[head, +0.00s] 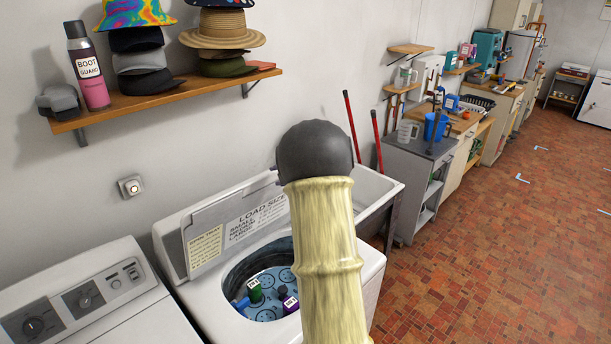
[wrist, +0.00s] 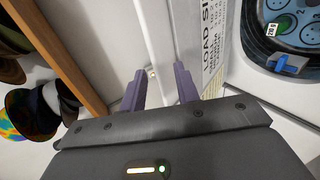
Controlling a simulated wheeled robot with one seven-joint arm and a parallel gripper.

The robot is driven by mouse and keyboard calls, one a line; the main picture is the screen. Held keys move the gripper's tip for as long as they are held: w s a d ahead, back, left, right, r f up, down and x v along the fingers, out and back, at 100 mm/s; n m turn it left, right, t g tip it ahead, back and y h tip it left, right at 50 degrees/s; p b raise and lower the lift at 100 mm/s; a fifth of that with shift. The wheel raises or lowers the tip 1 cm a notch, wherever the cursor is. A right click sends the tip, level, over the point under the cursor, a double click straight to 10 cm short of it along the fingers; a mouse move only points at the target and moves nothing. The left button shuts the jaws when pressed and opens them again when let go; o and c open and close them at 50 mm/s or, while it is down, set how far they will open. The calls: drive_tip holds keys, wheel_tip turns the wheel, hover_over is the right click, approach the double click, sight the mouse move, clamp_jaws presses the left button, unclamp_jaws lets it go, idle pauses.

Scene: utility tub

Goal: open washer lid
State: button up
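The white top-loading washer (head: 345,268) stands against the wall in the head view. Its lid (head: 200,220) is raised and leans back toward the wall, showing a "LOAD SIZE" label on the inner face. The round tub opening (head: 235,285) is uncovered. In the wrist view, the lid (wrist: 212,45) lies just right of my gripper (wrist: 160,72). Its two purple fingers are apart, and I see nothing clearly held between them. Whether a finger touches the lid edge cannot be told. My arm hides most of the gripper in the head view.
A second white machine (head: 95,300) is at the left. A wooden shelf (head: 170,98) with hats hangs above. A sink (head: 375,190) is at the right; open brick floor (head: 480,270) lies beyond.

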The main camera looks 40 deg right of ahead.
drive_tip(key=b+v, duration=0.3)
drive_tip(key=v, duration=1)
drive_tip(key=shift+d, duration=0.2)
drive_tip(key=shift+f, duration=0.1)
drive_tip(key=a+f+m+h+b, duration=0.1)
drive_tip(key=a+f+m+h, duration=0.15)
drive_tip(key=a+m, duration=0.3)
drive_tip(key=a+f+m+h+b, duration=0.1)
drive_tip(key=a+f+m+h, duration=0.1)
drive_tip(key=a+f+m, duration=0.3)
drive_tip(key=s+a+f+m+g+y, duration=0.1)
drive_tip(key=s+a+f+m+g, duration=0.3)
drive_tip(key=s+a+f, duration=0.2)
drive_tip(key=s+a+f+m+g+y+b, duration=0.1)
drive_tip(key=s+a+f+m+g, duration=0.4)
drive_tip(key=s+a, duration=0.6)
drive_tip(key=shift+s+a+f+y, duration=0.2)
drive_tip(key=shift+s+f+y, duration=0.15)
drive_tip(key=shift+s+f, duration=0.75)
